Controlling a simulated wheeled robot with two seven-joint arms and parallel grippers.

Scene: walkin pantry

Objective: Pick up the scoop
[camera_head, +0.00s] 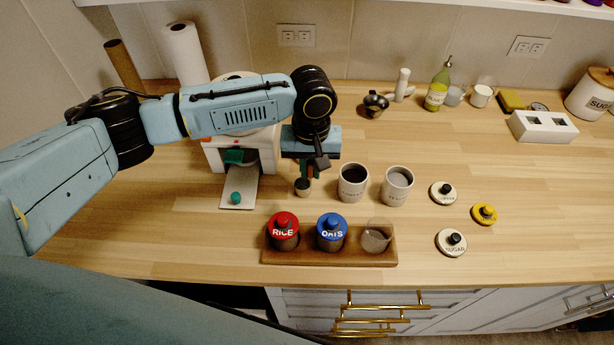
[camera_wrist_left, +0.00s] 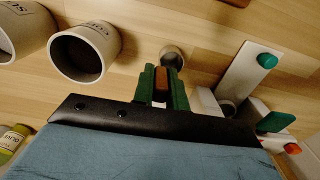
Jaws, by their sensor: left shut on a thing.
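The scoop (camera_head: 303,188) has a small round metal-looking cup and a brown handle. In the head view it is just below my left gripper (camera_head: 311,172), left of the dark-filled canister. In the left wrist view the scoop's cup (camera_wrist_left: 173,56) shows beyond the green fingers of my left gripper (camera_wrist_left: 162,84), which are shut on the brown handle between them. I cannot tell whether the cup touches the counter. My right gripper is not in view.
Two open canisters (camera_head: 353,184) (camera_head: 396,187) stand just right of the scoop. A wooden tray (camera_head: 330,259) holds the red-lidded rice jar, blue-lidded oats jar and a glass jar. A white machine (camera_head: 262,156) stands left. Loose lids (camera_head: 443,194) lie on the right. The counter's far right front is clear.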

